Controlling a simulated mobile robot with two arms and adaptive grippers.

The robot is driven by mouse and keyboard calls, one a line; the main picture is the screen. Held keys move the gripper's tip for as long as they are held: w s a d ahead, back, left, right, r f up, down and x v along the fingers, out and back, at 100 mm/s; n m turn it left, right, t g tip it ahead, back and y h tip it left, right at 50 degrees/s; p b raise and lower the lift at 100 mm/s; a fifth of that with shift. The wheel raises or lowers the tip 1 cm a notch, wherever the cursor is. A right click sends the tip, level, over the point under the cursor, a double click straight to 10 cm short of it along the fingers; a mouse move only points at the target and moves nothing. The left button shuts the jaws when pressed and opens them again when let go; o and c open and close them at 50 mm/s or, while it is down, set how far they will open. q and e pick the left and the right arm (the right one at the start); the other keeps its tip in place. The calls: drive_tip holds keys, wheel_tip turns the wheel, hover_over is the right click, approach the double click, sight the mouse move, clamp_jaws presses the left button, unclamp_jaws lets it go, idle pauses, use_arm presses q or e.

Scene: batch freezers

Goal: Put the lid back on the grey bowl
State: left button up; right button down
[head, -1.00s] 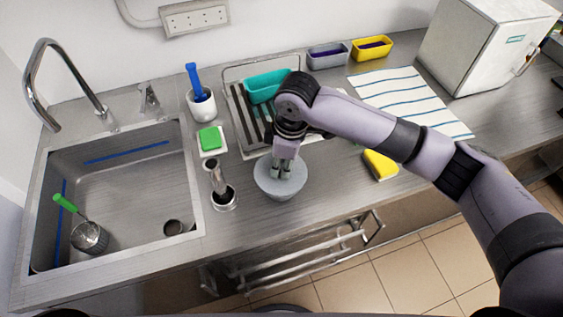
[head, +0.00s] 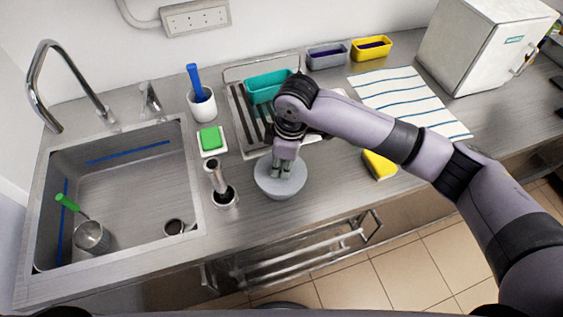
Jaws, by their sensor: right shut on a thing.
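The grey bowl (head: 280,192) stands on the steel counter just right of the sink, near the front edge. Its top looks covered by a round grey surface like a lid (head: 264,176), though the arm hides part of it. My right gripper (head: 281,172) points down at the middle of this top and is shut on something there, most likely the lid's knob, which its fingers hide. I cannot tell whether the lid sits fully on the rim. My left gripper is not in view.
A steel cup-like tool (head: 222,192) stands close left of the bowl. A green sponge on a white dish (head: 212,141), a drying rack with a teal tub (head: 267,86) and a yellow sponge (head: 379,165) surround it. The sink (head: 120,200) is at left.

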drive_tip(key=shift+f+p, duration=0.15)
drive_tip(key=shift+p, duration=0.7)
idle(0.7)
idle(0.4)
drive_tip(key=c, duration=1.4)
unclamp_jaws()
drive_tip(key=o, duration=0.5)
drive_tip(key=shift+c, duration=0.2)
